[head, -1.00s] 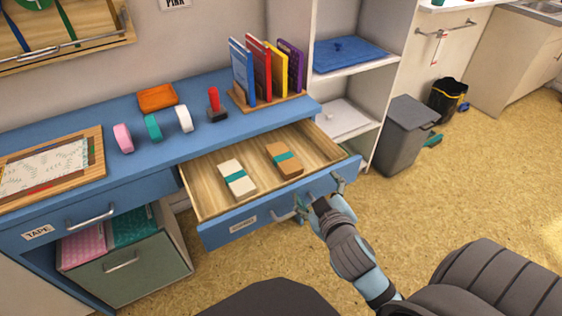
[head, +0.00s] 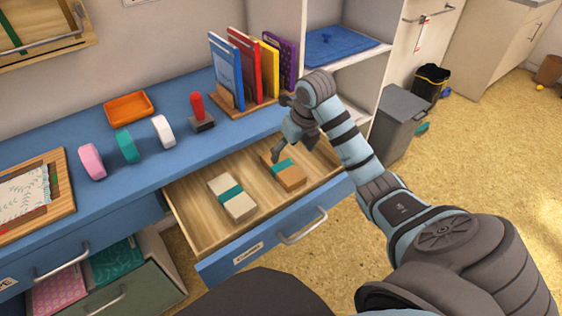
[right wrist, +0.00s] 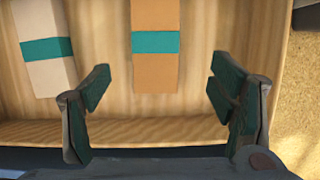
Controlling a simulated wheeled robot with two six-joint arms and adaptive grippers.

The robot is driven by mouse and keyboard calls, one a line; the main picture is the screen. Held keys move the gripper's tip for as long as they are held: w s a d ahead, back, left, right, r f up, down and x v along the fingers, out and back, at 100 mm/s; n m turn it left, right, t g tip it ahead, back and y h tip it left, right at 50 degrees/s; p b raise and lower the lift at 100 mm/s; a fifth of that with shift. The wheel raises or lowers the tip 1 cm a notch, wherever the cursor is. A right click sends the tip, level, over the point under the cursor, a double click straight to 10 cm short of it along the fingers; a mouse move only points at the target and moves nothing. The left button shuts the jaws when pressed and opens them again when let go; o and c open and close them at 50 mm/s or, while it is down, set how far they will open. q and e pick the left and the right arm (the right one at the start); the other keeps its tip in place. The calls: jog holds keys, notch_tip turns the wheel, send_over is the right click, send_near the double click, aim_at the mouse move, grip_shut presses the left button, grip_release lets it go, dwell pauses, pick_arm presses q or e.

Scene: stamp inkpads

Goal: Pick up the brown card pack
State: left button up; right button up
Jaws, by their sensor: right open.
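The brown card pack (head: 292,178), with a teal band, lies in the open wooden drawer (head: 192,212), right of a cream card pack (head: 241,207) with a similar band. In the right wrist view the brown pack (right wrist: 155,75) lies ahead of and between the spread fingers (right wrist: 160,108), and the cream pack (right wrist: 45,50) is to the left. My left gripper is not in view.
The drawer's blue front has a metal handle (head: 303,227). On the blue desk stand a red-handled stamp (head: 199,112), several tape rolls, an orange tray (head: 129,106) and a rack of books (head: 240,70). A lower drawer (head: 130,300) is also open.

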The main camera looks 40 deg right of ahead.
aim_at(283, 166)
jog(key=b+x, duration=0.1)
jog(key=x, duration=0.2)
jog(key=b+x, duration=0.1)
jog(key=x, duration=0.1)
jog(key=b+x, duration=0.1)
jog(key=x, duration=0.2)
jog(key=shift+w+a+f, duration=0.3)
jog(key=shift+w, duration=0.1)
jog(key=c, duration=1.4)
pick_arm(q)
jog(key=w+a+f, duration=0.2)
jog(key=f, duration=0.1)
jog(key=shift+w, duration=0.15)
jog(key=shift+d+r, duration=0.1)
pick_arm(e)
jog(key=shift+r, duration=0.15)
